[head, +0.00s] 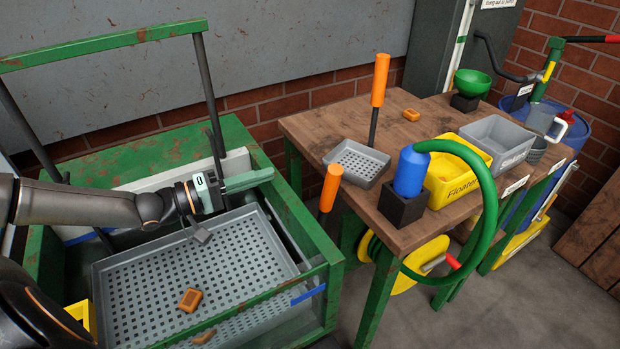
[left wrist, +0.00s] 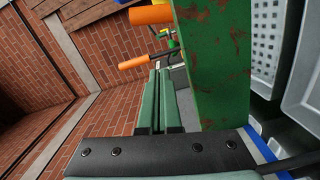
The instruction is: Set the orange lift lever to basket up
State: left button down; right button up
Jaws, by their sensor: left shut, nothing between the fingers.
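Two orange-handled levers show in the head view. One orange handle (head: 331,187) stands near upright, tilted slightly, just beyond the right side of the green tank frame. The other orange handle (head: 380,80) tops a dark rod by the wooden table. I cannot tell for sure which is the lift lever. My left gripper (head: 268,175) is shut and empty, over the tank's back right part, left of the nearer handle and apart from it. In the left wrist view, its green fingers (left wrist: 158,82) point toward an orange handle (left wrist: 137,61); another orange handle (left wrist: 150,15) shows at the top.
A grey perforated basket (head: 110,275) with two small orange-brown pieces sits in the green tank frame (head: 330,275). The wooden table (head: 325,125) holds a small perforated tray (head: 357,163), a yellow bin (head: 440,190) and a blue nozzle (head: 411,172). A green hose (head: 488,215) loops off its front.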

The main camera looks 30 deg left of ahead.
pick_arm(q)
jog(key=w+d, duration=0.5)
jog(key=d, duration=0.3)
jog(key=shift+w+f, duration=0.25)
jog(key=shift+f, duration=0.2)
jog(key=shift+d, duration=0.1)
